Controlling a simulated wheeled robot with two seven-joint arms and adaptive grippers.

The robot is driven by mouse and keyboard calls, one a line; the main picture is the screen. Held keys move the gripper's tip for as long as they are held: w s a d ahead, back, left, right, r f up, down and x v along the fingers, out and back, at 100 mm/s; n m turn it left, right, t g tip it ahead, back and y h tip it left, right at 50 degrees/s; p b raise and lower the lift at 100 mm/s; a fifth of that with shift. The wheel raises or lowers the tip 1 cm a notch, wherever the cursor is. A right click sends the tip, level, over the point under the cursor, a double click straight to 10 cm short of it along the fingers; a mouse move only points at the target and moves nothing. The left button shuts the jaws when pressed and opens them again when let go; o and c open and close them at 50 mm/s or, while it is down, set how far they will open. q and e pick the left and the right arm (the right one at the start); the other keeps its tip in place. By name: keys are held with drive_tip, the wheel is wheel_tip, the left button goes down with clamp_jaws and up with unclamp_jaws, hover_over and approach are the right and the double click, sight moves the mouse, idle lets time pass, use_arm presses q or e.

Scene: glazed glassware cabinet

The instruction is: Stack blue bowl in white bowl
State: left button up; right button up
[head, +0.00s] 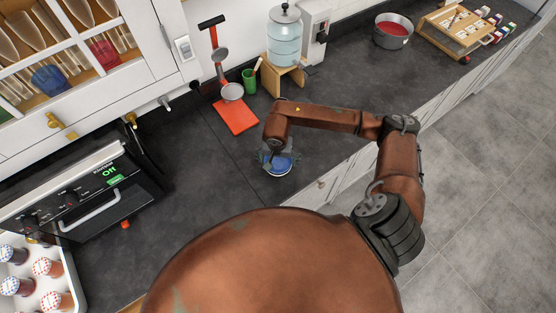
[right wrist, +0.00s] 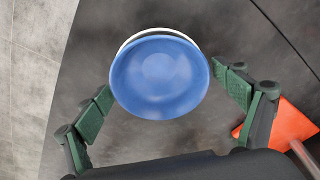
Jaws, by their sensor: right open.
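The blue bowl (right wrist: 160,78) fills the middle of the right wrist view, and it also shows in the head view (head: 279,165) on the dark counter near its front edge. A white rim, which looks like the white bowl (right wrist: 142,33), shows along its upper edge. The blue bowl appears to sit in the white bowl, slightly off centre; most of the white one is hidden. My right gripper (right wrist: 168,100) is open, with one green finger on each side of the bowls. I cannot tell whether the fingertips touch them. My left gripper is not in view.
An orange-red board (head: 236,116) lies behind and left of the bowls. A green cup (head: 249,80), a water dispenser (head: 285,38) on a wooden stand and a metal pot (head: 393,31) stand farther back. A black oven (head: 85,195) is at the left. Counter around the bowls is clear.

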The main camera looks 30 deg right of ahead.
sight(277, 169)
drive_tip(key=shift+r, duration=0.25)
drive_tip(key=shift+r+p, duration=0.7)
drive_tip(key=shift+r, duration=0.2)
wheel_tip(277, 169, up, 11)
drive_tip(key=s+a+b, duration=0.1)
drive_tip(key=b, duration=0.2)
drive_tip(key=shift+s, duration=0.2)
drive_tip(key=shift+a+f, duration=0.15)
